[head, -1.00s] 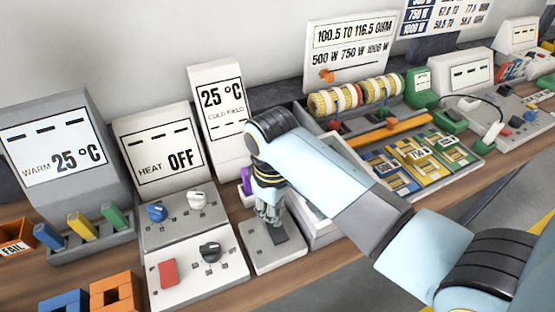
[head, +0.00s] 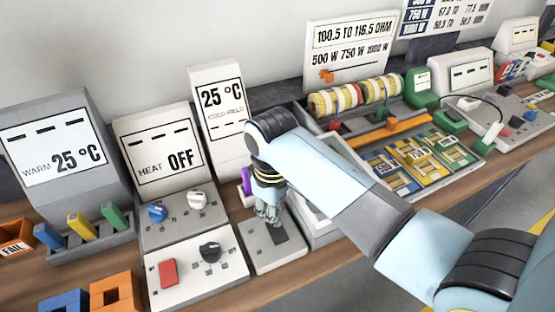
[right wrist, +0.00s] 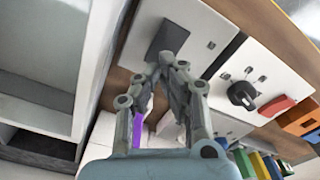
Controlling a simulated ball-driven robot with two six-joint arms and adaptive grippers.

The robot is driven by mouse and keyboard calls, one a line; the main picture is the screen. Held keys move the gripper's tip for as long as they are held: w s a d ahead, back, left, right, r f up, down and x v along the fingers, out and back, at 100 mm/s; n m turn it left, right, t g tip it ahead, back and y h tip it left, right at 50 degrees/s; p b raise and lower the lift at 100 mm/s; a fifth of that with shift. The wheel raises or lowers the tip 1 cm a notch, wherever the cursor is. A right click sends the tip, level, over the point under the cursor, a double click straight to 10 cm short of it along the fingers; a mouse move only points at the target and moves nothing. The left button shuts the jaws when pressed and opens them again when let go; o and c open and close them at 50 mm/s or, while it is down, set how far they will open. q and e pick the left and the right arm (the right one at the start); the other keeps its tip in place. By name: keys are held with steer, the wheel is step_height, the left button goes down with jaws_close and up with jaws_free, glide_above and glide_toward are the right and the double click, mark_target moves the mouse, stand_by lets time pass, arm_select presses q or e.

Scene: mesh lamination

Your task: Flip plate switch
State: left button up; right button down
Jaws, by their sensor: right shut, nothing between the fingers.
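A light grey box (head: 284,255) stands in front of the cold field display. It has a dark rectangular plate (head: 278,237) on its top and a small switch (head: 252,230) to the left of that plate. My right gripper (head: 270,216) is shut and empty, pointing down over the back of this box. In the right wrist view the gripper's fingertips (right wrist: 167,58) meet just by the dark plate (right wrist: 170,40); I cannot tell whether they touch it. The small switch also shows in that view (right wrist: 211,45), beside the plate. My left gripper is not in view.
The cold field display (head: 222,100) reads 25 °C; the heat display (head: 165,148) reads OFF. Left of the box is a panel with a red switch (head: 168,273) and black knob (head: 210,252). A purple piece (head: 246,182) stands close behind the gripper. Trays lie to the right.

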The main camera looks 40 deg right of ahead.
steer(key=shift+f+b, duration=0.6)
steer(key=shift+f, duration=0.7)
stand_by(0.6)
steer(key=shift+s+r, duration=0.1)
step_height(320, 180, up, 3)
steer(key=p, duration=0.2)
steer(key=shift+p, duration=0.4)
steer(key=shift+r, duration=1.95)
